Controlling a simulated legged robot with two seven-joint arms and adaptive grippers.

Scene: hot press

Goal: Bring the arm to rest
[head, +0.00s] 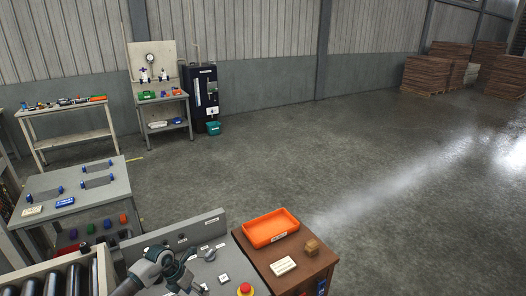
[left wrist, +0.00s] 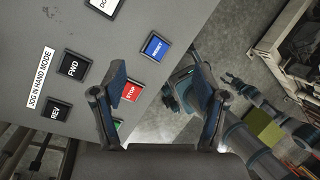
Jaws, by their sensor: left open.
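My left arm comes in at the bottom of the head view, with its left gripper (head: 185,277) over the grey control panel (head: 205,262). In the left wrist view the left gripper (left wrist: 160,82) is open, its two dark fingers spread with nothing between them. The panel's button face (left wrist: 60,30) lies beyond the fingers. The red STOP button (left wrist: 131,92) is partly behind the left finger, and the blue RESET button (left wrist: 155,46) shows between the fingers. Contact with the panel cannot be told.
An orange tray (head: 271,228), a white labelled block (head: 283,266) and a small brown box (head: 312,247) sit on the brown cabinet right of the panel. A red emergency button (head: 245,289) is at the panel's front. A roller conveyor (head: 60,282) lies left. Open floor stretches right.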

